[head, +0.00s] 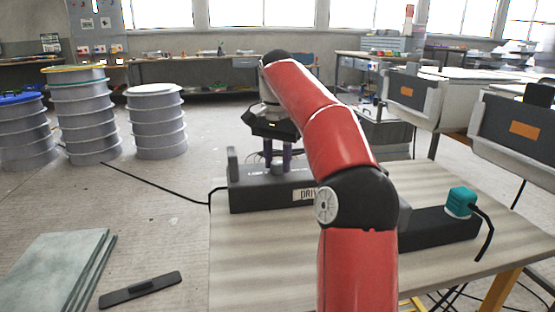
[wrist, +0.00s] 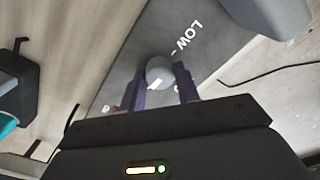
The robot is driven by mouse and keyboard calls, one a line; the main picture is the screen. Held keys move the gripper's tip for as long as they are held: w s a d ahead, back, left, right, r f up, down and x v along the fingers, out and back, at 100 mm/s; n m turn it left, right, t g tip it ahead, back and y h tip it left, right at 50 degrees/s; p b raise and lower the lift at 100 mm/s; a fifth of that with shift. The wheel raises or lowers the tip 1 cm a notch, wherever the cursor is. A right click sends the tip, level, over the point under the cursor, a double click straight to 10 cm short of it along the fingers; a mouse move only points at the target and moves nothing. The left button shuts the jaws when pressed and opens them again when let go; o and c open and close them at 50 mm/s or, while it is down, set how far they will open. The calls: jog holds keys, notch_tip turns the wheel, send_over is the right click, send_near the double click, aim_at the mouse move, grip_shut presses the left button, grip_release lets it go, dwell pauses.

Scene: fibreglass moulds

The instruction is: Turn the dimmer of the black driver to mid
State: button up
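The black driver (head: 262,197) lies on the wooden table, with a partly hidden label beginning "DRIV" on its front. In the wrist view its top face (wrist: 215,62) carries the word LOW at upper right. The round grey dimmer knob (wrist: 160,70) has a white pointer mark towards the lower left, away from LOW. My gripper (head: 278,160) is over the driver, pointing down. In the wrist view its two purple fingers (wrist: 160,82) stand on either side of the knob and appear to touch it. Other scale marks are partly hidden by the fingers.
A raised upright block (head: 232,163) stands at the driver's left end. A black cable (head: 160,187) runs off the table's left edge. The table's front left (head: 255,255) is bare.

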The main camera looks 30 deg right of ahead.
jog(key=c, duration=0.4)
jog(key=shift+c, duration=0.2)
jog(key=n+p, duration=0.3)
jog(key=shift+r, duration=0.25)
jog(key=n+p, duration=0.4)
jog(key=n, duration=0.1)
jog(key=shift+f, duration=0.1)
jog(key=n, duration=0.4)
jog(key=shift+f+p, duration=0.15)
jog(key=shift+p, duration=0.15)
jog(key=n, duration=0.5)
jog(key=shift+n, duration=0.4)
